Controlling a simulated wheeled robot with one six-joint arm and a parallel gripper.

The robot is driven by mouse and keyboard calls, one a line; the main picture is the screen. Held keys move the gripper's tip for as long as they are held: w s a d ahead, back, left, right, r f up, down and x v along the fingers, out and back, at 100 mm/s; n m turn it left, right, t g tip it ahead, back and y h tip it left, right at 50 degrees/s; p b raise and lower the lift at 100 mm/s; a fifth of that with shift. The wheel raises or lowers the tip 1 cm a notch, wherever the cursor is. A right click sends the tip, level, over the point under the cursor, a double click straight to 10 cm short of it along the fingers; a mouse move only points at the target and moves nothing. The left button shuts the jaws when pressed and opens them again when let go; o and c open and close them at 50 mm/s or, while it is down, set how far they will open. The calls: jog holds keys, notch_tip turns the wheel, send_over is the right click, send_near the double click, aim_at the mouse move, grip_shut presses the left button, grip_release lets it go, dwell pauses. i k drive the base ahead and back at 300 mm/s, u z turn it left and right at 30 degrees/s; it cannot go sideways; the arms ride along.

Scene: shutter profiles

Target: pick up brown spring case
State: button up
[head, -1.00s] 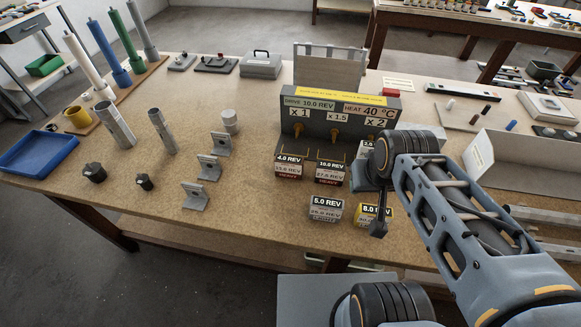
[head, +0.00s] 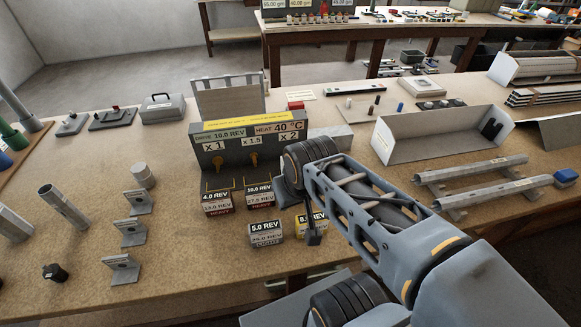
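Two spring cases with brownish-red bands stand before the drive block: a 4.0 REV case (head: 217,203) and a 10.0 REV case (head: 260,196). I cannot tell which one counts as brown. A grey 5.0 REV case (head: 266,234) and a yellow 8.0 REV case (head: 303,227) stand nearer the table's front edge. My gripper (head: 313,238) points down beside the yellow case and partly covers it. Whether its fingers are open or shut is too small to tell. My arm hides the area right of the 10.0 REV case.
The dark drive block (head: 238,143) with yellow knobs stands behind the cases. Small grey brackets (head: 131,232) are at left. A long open tray (head: 440,133) and metal rails (head: 470,173) are at right. Bare table lies between the brackets and cases.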

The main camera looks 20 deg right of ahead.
aim_at(223, 202)
jog(key=u, duration=0.4)
jog(key=k, duration=1.1)
jog(key=u, duration=1.55)
jog(key=i, duration=0.75)
jog(key=z, duration=0.6)
jog(key=i, duration=0.75)
jog(key=z, duration=0.85)
